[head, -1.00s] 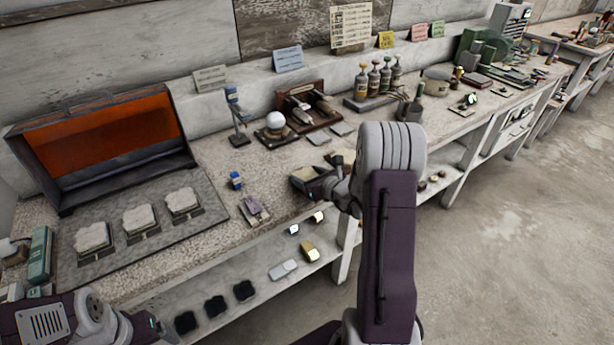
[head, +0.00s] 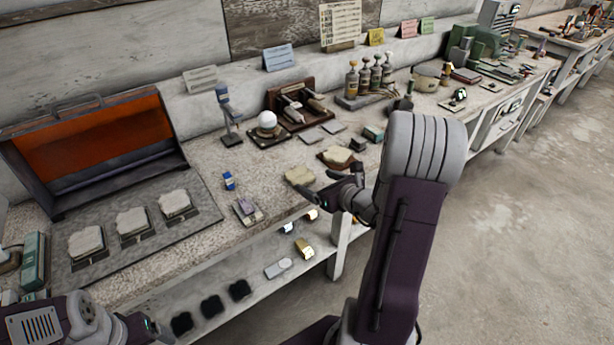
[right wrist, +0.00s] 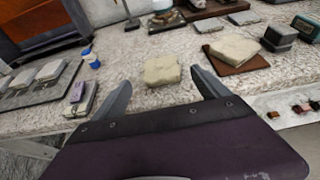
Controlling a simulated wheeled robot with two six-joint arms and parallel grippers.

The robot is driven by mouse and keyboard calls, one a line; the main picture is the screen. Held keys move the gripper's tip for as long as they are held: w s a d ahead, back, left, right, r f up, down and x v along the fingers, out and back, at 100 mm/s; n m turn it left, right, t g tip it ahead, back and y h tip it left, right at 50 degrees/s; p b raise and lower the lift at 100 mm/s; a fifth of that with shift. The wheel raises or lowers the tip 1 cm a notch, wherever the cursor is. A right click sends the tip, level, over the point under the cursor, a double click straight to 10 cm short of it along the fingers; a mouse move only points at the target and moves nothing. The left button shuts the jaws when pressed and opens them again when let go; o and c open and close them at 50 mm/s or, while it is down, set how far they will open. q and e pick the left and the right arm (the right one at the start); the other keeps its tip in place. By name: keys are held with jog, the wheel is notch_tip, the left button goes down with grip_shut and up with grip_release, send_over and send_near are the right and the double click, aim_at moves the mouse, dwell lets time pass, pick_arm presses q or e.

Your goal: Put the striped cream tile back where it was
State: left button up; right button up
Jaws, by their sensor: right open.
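A cream tile (head: 300,175) lies flat on the bench near its front edge; no stripes can be made out. It also shows in the right wrist view (right wrist: 162,70), beyond and between my open fingers, touching neither. A second cream slab (head: 338,156) lies on a brown board (right wrist: 246,67), to the right in the right wrist view (right wrist: 234,50). My right gripper (head: 326,191) is open and empty at the front of the bench, beside the first tile. My left gripper (head: 150,327) is at the lower left edge of the head view; its fingers cannot be made out.
A grey mat (head: 203,228) with several pale slabs lies at left before an orange-lined box (head: 95,148). A small blue bottle (head: 229,181) and a purple-grey block (head: 247,212) stand left of the tile. A white ball (head: 267,119) on a stand and dark blocks (head: 373,133) are behind.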

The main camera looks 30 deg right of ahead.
jog(key=s+a+f+n+g+y, duration=0.2)
jog(key=s+a+n+g+y, duration=0.15)
jog(key=a+n, duration=0.45)
jog(key=s+a+f+n+g+y, duration=0.25)
jog(key=s+a+n+g, duration=0.2)
jog(key=a, duration=0.55)
jog(key=s+d+f+n+g+h, duration=0.1)
jog(key=s+n+g+h, duration=0.1)
jog(key=n, duration=0.9)
jog(key=s+f+n+g+h, duration=0.1)
jog(key=s+n+h, duration=0.3)
jog(key=n, duration=0.7)
jog(key=shift+s+d+f+g+h, duration=0.35)
jog(key=shift+s+g, duration=0.35)
jog(key=shift+s, duration=0.5)
jog(key=shift+n, duration=0.25)
